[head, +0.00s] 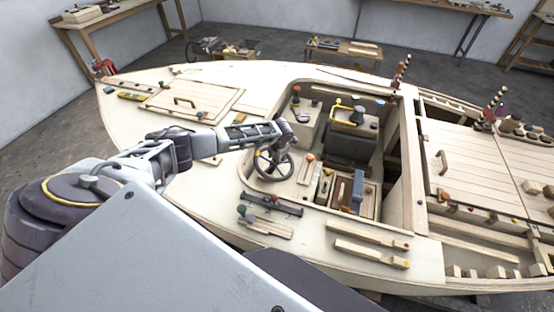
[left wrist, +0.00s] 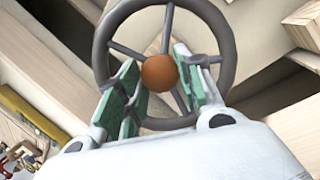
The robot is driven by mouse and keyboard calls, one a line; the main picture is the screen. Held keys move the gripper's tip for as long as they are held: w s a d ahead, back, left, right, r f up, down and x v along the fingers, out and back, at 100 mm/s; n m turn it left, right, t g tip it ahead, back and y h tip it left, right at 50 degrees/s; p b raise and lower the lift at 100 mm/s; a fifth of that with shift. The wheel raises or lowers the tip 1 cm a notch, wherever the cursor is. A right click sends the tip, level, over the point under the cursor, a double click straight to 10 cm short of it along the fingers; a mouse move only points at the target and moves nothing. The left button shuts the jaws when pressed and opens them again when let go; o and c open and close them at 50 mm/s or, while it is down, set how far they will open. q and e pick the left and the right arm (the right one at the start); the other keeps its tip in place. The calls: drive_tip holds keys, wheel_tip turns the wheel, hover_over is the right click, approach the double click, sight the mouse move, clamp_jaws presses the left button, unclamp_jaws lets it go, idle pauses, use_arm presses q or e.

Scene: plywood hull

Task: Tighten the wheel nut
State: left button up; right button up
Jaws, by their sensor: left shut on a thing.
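The dark grey steering wheel (head: 262,174) stands in the cockpit of the plywood hull, and it fills the upper part of the left wrist view (left wrist: 228,48). A round orange-brown wheel nut (left wrist: 159,72) sits at the wheel's centre. My left gripper (head: 283,139) is at the wheel from above. In the left wrist view its green-padded fingers stand on both sides of the nut, shut on it. In the head view the nut is too small or hidden to make out. My right gripper is not in view.
The pale hull deck (head: 210,192) surrounds the cockpit. A yellow-railed dark seat (head: 348,148) stands right of the wheel. A small open box (head: 350,195) with tools is below it. A slatted board (head: 265,227) and wooden bars (head: 370,254) lie on the near deck.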

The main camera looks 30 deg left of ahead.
use_arm(q)
drive_tip(key=shift+w+r, duration=0.3)
drive_tip(key=shift+r, duration=0.05)
drive_tip(key=shift+c, duration=0.2)
drive_tip(key=o, duration=0.8)
drive_tip(key=shift+o, duration=1.2)
drive_tip(key=shift+s+f, duration=0.1)
drive_tip(key=shift+s, duration=0.05)
drive_tip(key=shift+f, duration=0.1)
drive_tip(key=v, duration=1.2)
drive_tip(key=shift+a, duration=0.1)
